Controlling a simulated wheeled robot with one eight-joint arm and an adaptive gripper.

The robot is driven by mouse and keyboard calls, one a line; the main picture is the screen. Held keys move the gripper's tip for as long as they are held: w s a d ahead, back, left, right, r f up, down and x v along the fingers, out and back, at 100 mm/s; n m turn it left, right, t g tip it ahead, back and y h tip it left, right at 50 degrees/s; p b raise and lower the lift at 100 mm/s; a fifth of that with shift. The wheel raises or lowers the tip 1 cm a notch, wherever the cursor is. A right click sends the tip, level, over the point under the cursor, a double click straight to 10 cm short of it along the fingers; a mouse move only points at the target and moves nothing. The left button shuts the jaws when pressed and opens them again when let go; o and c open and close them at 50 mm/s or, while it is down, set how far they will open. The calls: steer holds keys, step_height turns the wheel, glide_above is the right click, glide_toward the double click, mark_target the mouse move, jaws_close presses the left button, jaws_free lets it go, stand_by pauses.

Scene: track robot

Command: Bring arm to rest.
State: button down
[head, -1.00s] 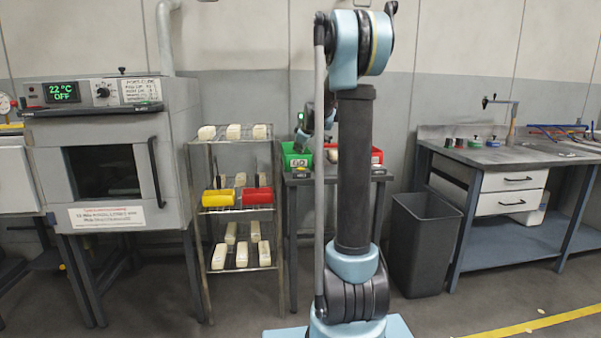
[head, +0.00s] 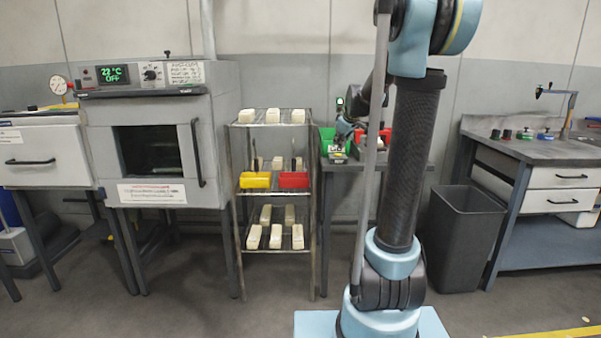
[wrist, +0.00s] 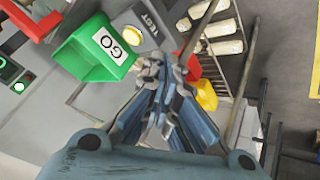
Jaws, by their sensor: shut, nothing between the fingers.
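My arm stands upright at right of centre in the head view, its dark column leaning slightly right. Its outer part reaches back behind the column, toward the small table. My gripper (wrist: 163,75) fills the middle of the wrist view, its fingers together and nothing held. In the head view my gripper (head: 343,132) is small and partly hidden near the bins. In the wrist view it is over the area between a green bin (wrist: 75,48) marked GO and the wire rack. I cannot tell its exact height over the table.
A wire rack (head: 240,200) with pale blocks, a yellow bin (head: 255,181) and a red bin (head: 293,180) stands left of my arm. An oven (head: 150,140) is farther left. A black waste bin (head: 460,235) and a workbench (head: 525,150) are right. Floor in front is clear.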

steer(key=s+f+m+g, duration=0.1)
steer(key=s+f+m, duration=0.2)
steer(key=s, duration=1.1)
steer(key=s+d+f+m+g+h, duration=0.1)
steer(key=s+f+m+g, duration=0.1)
steer(key=s+f, duration=0.7)
steer(key=s+f+m+g, duration=0.2)
steer(key=s+f+m, duration=0.2)
steer(key=s, duration=1.7)
step_height(320, 180, down, 3)
steer(key=shift+s+d+r+h, duration=0.1)
steer(key=shift+s+d+h, duration=0.05)
steer(key=shift+d+h, duration=0.15)
steer(key=shift+w+f+g, duration=0.25)
steer(key=shift+w+g, duration=0.05)
steer(key=shift+w, duration=0.2)
